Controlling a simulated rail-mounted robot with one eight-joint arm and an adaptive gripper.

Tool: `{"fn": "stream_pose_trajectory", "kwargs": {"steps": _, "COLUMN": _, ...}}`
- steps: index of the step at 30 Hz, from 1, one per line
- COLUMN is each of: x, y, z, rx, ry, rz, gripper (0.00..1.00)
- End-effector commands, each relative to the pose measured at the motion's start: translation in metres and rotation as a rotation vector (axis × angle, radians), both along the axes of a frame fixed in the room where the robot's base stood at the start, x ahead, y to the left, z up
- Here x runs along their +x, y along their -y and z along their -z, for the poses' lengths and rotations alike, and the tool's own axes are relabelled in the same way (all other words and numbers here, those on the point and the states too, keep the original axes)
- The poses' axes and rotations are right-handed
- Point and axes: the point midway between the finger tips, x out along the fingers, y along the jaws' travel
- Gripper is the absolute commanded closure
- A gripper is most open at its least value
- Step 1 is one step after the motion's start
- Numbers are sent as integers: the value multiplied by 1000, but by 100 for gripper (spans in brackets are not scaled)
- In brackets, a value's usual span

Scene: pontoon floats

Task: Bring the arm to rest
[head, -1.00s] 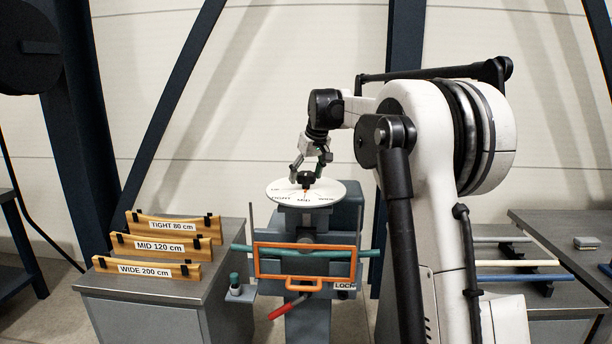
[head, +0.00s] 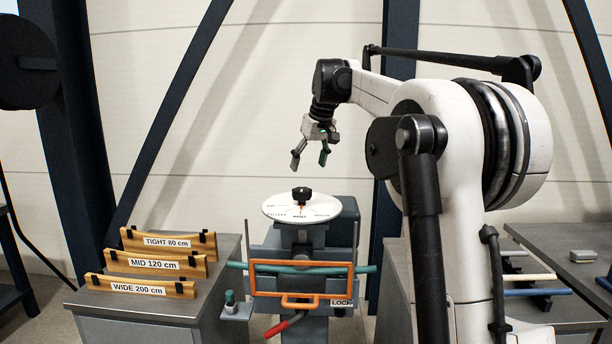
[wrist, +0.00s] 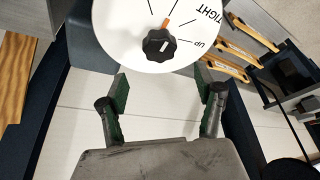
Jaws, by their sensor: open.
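My gripper (head: 310,161) is open and empty, in the air above the round white dial plate (head: 320,209) of the bending machine. The black knob (head: 302,194) stands at the middle of the plate, clear of my fingers. In the wrist view, the two green-padded fingers of my gripper (wrist: 162,88) are spread apart, with the knob (wrist: 159,45) beyond them. The dial plate (wrist: 120,30) there shows the words TIGHT and UP and an orange mark beside the knob.
An orange guard frame (head: 302,266) and a teal tube (head: 366,269) are at the machine's front. A left bench holds wooden templates marked TIGHT (head: 168,241), MID (head: 154,263) and WIDE (head: 139,288). Coloured rods (head: 529,277) lie on the right bench. Air around my gripper is free.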

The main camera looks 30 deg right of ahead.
Motion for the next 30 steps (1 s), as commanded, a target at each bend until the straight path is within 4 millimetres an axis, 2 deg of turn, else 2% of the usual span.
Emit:
{"fn": "stream_pose_trajectory", "kwargs": {"steps": 6, "x": -5, "y": 0, "z": -11, "rx": 0, "ry": 0, "rz": 0, "gripper": 34}}
{"fn": "stream_pose_trajectory", "kwargs": {"steps": 22, "x": -6, "y": -1, "z": -11, "rx": 0, "ry": 0, "rz": 0, "gripper": 34}}
{"fn": "stream_pose_trajectory", "kwargs": {"steps": 26, "x": -16, "y": -13, "z": -10, "rx": -3, "ry": 5, "rz": 2, "gripper": 34}}
{"fn": "stream_pose_trajectory", "kwargs": {"steps": 30, "x": -42, "y": -42, "z": -4, "rx": -7, "ry": 20, "rz": 8, "gripper": 34}}
